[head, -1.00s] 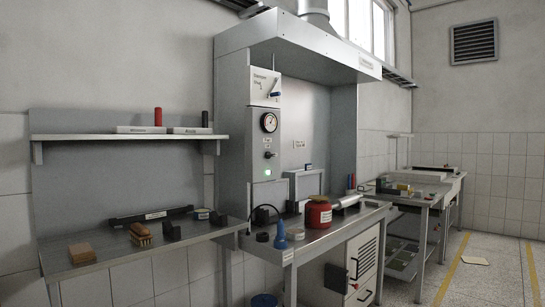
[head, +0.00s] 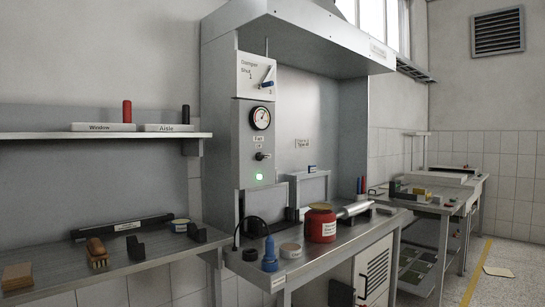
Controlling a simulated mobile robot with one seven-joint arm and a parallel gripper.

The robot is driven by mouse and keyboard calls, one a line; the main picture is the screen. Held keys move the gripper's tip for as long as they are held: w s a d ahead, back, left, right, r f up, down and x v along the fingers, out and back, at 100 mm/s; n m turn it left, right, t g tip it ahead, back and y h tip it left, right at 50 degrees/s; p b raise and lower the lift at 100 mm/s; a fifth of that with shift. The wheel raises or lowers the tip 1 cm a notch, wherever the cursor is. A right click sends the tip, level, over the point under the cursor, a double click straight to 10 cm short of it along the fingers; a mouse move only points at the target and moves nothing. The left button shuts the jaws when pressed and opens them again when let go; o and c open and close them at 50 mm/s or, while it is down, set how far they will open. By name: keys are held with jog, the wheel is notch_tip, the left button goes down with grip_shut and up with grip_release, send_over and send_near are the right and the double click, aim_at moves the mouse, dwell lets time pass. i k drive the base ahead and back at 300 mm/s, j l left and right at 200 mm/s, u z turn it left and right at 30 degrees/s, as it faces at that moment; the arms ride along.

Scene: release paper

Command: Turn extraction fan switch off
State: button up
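The extraction fan switch (head: 262,156) is a small dark toggle lever on the grey control panel (head: 246,172) at the left of the fume hood. Its lever points to the right. A small label, seemingly "Fan", sits above it, and a green lamp (head: 259,177) glows below it. A round gauge (head: 260,118) is above the switch. My gripper is not in view.
The hood's bench (head: 340,247) holds a red jar (head: 320,223), a blue bottle (head: 269,254) and a metal cylinder (head: 355,209). At left, a shelf (head: 40,135) and a lower bench (head: 70,280) hold small items. Floor shows at the right.

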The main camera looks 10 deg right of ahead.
aim_at(259, 156)
jog(key=i+l, duration=1.6)
jog(key=l, duration=0.15)
jog(key=i+j+u, duration=0.05)
